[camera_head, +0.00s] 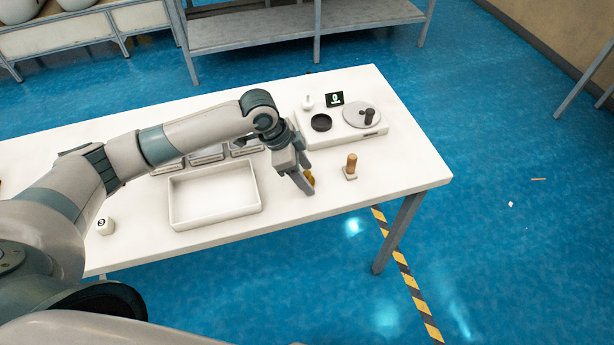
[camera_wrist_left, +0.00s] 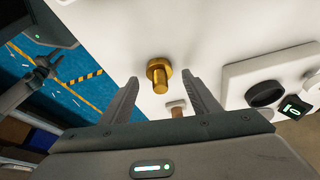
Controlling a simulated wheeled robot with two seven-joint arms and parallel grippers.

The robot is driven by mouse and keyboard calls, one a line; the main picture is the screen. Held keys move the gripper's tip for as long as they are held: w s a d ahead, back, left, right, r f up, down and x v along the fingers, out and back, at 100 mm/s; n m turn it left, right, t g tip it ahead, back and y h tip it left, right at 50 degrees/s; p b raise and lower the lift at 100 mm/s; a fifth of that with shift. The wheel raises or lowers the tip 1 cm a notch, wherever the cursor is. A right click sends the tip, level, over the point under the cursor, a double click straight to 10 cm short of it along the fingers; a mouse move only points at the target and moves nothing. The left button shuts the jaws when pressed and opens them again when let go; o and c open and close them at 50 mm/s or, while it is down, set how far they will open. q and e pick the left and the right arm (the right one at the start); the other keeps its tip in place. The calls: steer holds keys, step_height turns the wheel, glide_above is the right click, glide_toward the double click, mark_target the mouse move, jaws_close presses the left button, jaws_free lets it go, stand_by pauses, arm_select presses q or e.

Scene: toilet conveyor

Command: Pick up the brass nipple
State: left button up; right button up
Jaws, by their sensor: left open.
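The brass nipple (camera_wrist_left: 159,75) is a gold-coloured piece with a wide flange and a narrower stem. In the left wrist view it is on the white table, ahead of and roughly between the fingertips of my left gripper (camera_wrist_left: 162,88). The fingers are apart and the gripper is open and empty. In the head view my left gripper (camera_head: 306,183) hangs over the table, and the brass nipple (camera_head: 310,178) shows partly hidden behind its fingers. I cannot tell whether a finger touches it.
A brown peg on a small white base (camera_head: 351,174) stands to the right of the gripper. A white tray (camera_head: 173,205) lies to the left. A white device with a round plate (camera_head: 381,131) stands behind. The table's front edge is close by.

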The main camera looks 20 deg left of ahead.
arm_select(q)
steer(key=shift+w+d+f, duration=0.1)
steer(key=shift+d+f, duration=0.05)
steer(key=shift+f, duration=0.35)
steer(key=c, duration=1.2)
steer(key=shift+r, duration=0.15)
